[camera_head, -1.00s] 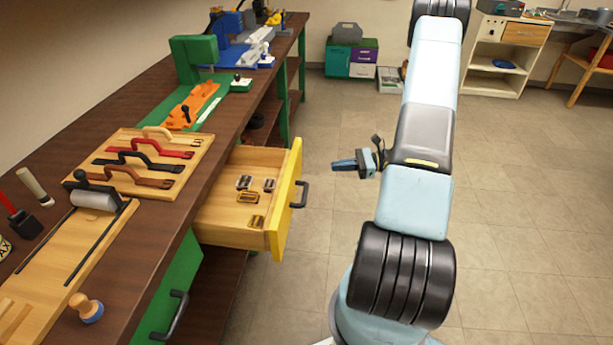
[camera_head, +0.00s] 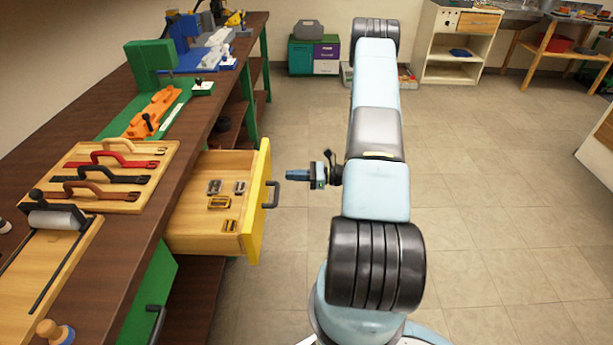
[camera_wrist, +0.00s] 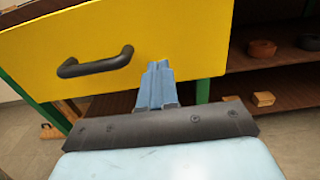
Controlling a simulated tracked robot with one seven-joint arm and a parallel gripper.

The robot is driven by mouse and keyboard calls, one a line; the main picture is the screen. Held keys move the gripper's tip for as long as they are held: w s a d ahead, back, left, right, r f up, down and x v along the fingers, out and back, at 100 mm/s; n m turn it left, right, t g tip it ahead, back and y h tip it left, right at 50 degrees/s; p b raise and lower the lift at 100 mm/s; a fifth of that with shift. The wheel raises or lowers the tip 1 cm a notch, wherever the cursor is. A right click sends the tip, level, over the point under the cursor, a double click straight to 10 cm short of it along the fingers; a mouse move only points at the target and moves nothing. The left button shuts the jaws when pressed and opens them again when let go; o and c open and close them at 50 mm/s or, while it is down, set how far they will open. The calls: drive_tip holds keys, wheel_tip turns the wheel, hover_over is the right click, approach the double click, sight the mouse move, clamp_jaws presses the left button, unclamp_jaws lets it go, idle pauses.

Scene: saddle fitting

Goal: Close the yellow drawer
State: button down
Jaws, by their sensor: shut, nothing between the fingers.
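The yellow drawer (camera_head: 256,205) stands pulled out of the workbench, with several metal buckles lying in its wooden tray. Its dark handle (camera_head: 271,194) is on the front panel. My gripper (camera_head: 290,174) is shut and empty, to the right of the drawer front, level with its upper part and apart from it in the head view. In the wrist view, the yellow front (camera_wrist: 180,35) fills the upper left. The handle (camera_wrist: 96,62) is left of my shut fingers (camera_wrist: 157,72), which point at the panel. Whether they touch it I cannot tell there.
The wooden bench top (camera_head: 60,120) carries a board of leather straps (camera_head: 115,172) and a green stand (camera_head: 150,65). A green door with a handle (camera_head: 155,322) is below and nearer. The tiled floor (camera_head: 480,200) to the right is clear.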

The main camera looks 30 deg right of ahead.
sight(268, 175)
drive_tip(key=x, duration=0.5)
drive_tip(key=shift+w+a, duration=0.2)
drive_tip(key=shift+a, duration=0.1)
drive_tip(key=shift+w+a, duration=0.1)
drive_tip(key=shift+a, duration=0.05)
